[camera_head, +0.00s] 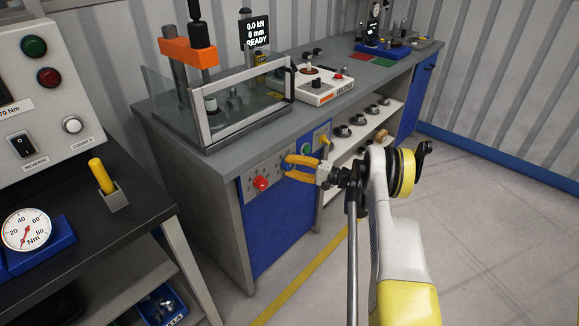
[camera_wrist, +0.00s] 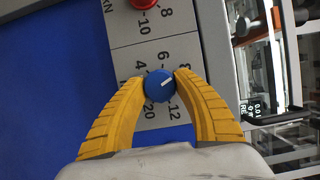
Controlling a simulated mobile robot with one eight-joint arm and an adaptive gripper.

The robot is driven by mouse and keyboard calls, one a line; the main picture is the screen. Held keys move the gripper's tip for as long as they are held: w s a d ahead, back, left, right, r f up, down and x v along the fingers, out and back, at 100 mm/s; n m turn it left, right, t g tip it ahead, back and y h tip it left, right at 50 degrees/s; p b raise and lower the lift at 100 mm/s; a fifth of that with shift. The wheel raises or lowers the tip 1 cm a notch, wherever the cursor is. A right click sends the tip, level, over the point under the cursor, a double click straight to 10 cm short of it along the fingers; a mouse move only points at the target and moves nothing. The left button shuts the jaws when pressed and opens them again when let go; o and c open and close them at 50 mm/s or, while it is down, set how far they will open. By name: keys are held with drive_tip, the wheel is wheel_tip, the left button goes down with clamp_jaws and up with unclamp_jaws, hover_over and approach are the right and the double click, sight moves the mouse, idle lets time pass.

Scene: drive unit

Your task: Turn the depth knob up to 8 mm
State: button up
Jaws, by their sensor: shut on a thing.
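The blue round knob (camera_wrist: 159,86) sits on a pale label plate (camera_wrist: 152,55) with printed numbers in the wrist view. A white pointer line on it points right and slightly up in that picture. My gripper (camera_wrist: 161,82) has its two curved yellow fingers shut on the knob, one tip on each side. The fingers hide some of the scale numbers; a 6, a 12 and a 20 show near the knob. In the head view my gripper (camera_head: 288,169) is at the front control panel (camera_head: 247,187) of the bench and hides the knob.
A screen (camera_head: 256,32) above the bench reads 0.0 kN, 0 mm, READY. A clear-guarded press (camera_head: 243,108) stands on the bench top. Open shelves (camera_head: 345,150) are on the right.

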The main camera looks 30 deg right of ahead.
drive_tip(key=o, duration=1.2)
drive_tip(key=shift+a, duration=0.1)
drive_tip(key=v, duration=1.2)
drive_tip(key=shift+w, duration=0.1)
